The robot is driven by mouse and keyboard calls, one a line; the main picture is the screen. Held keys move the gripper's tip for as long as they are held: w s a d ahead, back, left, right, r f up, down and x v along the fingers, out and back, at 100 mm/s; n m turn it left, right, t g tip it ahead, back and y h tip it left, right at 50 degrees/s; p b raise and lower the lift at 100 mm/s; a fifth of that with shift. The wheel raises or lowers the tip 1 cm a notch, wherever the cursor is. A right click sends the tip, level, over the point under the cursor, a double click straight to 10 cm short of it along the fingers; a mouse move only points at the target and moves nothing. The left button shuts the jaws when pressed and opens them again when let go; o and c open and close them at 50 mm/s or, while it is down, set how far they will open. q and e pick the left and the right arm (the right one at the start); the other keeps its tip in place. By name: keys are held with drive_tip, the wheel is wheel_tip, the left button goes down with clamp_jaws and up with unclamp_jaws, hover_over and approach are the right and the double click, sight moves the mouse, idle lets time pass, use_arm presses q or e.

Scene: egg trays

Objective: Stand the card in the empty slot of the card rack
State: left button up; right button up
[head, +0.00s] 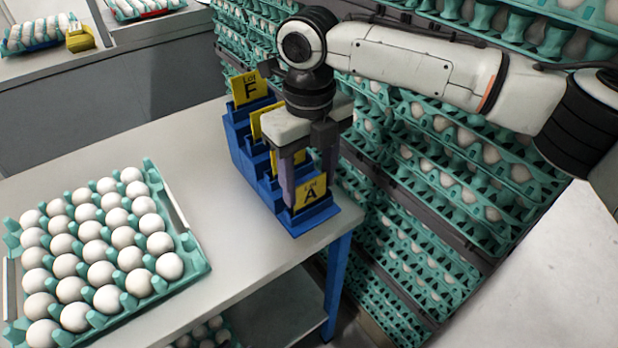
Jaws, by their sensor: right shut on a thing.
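The blue stepped card rack (312,219) stands at the right edge of the table. A yellow card marked "Lot A" (311,191) is upright at its front, lowest step. My right gripper (309,181) reaches down over the rack and is shut on this card. The card's lower edge is at the front slot; I cannot tell how deep it sits. A yellow card marked "Lot F" (249,88) stands in the rearmost slot. Other yellow cards (257,122) between them are partly hidden by my right gripper. My left gripper is out of view.
A teal tray of white eggs (196,247) lies on the table (225,210) left of the rack, with bare table between. Stacked teal egg trays (470,215) fill the shelves behind and right. More trays sit on a far counter at upper left.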

drive_tip(key=shift+f, duration=0.1)
drive_tip(key=o, duration=0.9)
drive_tip(key=shift+o, duration=0.6)
wheel_tip(320, 180, up, 12)
drive_tip(key=p, duration=0.1)
